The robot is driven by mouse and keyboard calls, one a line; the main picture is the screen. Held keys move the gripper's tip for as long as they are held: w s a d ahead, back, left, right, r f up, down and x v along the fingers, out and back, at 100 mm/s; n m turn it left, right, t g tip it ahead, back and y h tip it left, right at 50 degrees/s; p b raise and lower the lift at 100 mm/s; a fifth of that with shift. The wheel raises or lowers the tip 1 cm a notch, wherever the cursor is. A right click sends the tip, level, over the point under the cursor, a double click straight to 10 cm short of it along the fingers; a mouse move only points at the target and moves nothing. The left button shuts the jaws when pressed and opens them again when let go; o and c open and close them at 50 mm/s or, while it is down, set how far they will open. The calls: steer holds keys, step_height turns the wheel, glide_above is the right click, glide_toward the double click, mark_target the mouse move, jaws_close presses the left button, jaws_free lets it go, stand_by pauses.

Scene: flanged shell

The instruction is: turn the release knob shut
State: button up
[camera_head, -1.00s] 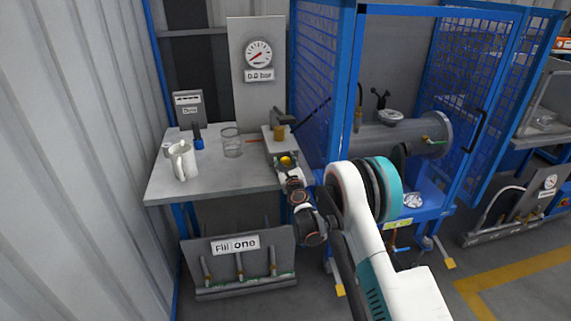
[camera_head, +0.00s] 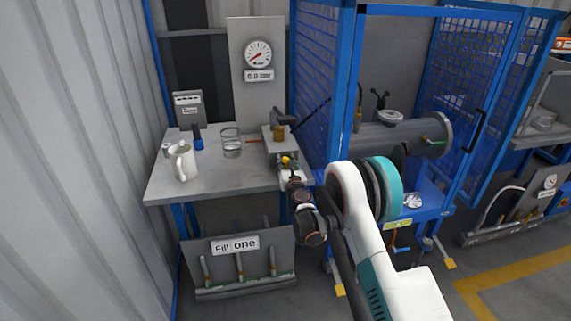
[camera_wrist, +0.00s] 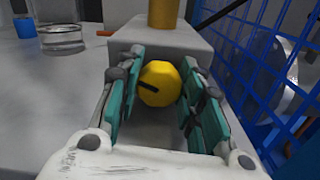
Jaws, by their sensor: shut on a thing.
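The release knob (camera_wrist: 159,84) is yellow and faceted, with a dark line across its face. It sits on the front of a grey block (camera_wrist: 165,40) and also shows small in the head view (camera_head: 286,160). My gripper (camera_wrist: 161,88) has its teal-padded fingers on either side of the knob, shut on it. The gripper also shows in the head view (camera_head: 290,170), at the bench's front right edge. The line on the knob slants slightly down to the right in the wrist view.
A gauge (camera_head: 258,54) stands on a panel behind the bench. Blue mesh fencing (camera_wrist: 275,70) rises close on the right.

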steer(key=shift+m, duration=1.5)
steer(key=o, duration=1.1)
steer(key=shift+c, duration=0.2)
steer(key=v, duration=1.2)
steer(key=shift+d, duration=0.1)
